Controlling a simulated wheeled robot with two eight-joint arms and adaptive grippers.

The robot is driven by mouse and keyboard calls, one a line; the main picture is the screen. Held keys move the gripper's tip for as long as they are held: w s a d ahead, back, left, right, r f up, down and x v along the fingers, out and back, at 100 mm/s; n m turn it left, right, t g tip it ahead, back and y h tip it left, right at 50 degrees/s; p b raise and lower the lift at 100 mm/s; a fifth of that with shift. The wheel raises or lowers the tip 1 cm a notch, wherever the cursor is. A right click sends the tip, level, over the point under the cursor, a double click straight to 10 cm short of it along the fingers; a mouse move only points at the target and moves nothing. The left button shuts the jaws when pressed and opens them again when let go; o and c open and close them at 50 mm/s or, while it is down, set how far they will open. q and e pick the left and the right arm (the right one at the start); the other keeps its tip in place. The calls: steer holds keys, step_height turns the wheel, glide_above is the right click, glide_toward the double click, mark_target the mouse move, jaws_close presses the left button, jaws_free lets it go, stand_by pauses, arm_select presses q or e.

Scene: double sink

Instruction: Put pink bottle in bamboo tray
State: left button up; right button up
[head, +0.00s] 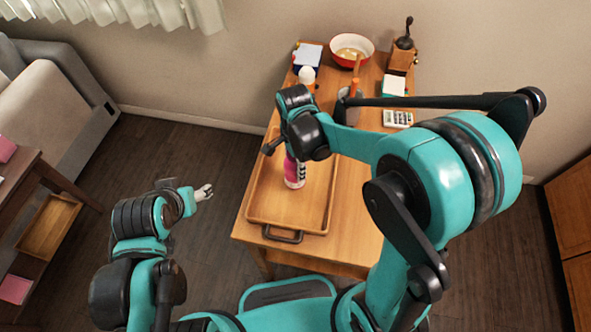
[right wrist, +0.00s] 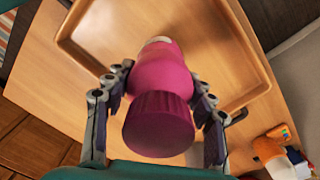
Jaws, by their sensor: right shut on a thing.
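The pink bottle (head: 294,174) is in my right gripper, with its white-marked lower end showing below the wrist in the head view. In the right wrist view its ribbed pink cap (right wrist: 158,124) faces the camera, between the fingers of my right gripper (right wrist: 160,100). The bamboo tray (head: 262,219) lies on the wooden table, with a dark handle at its near end. Its rim (right wrist: 85,62) also shows in the right wrist view. The bottle is over the tray's inside; whether its base touches the floor is unclear. My left gripper (head: 204,192) is away from the table, its opening unclear.
On the table (head: 350,221) behind the tray are a red bowl (head: 352,48), a coffee grinder (head: 403,50), a calculator (head: 398,119) and a white-topped bottle (head: 307,77). The tray's near part is clear. A side table stands at the far left.

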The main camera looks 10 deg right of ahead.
step_height(320, 180, down, 3)
steer(key=shift+b, duration=0.35)
steer(key=shift+r, duration=0.1)
steer(key=o, duration=1.2)
steer(key=shift+f, duration=0.2)
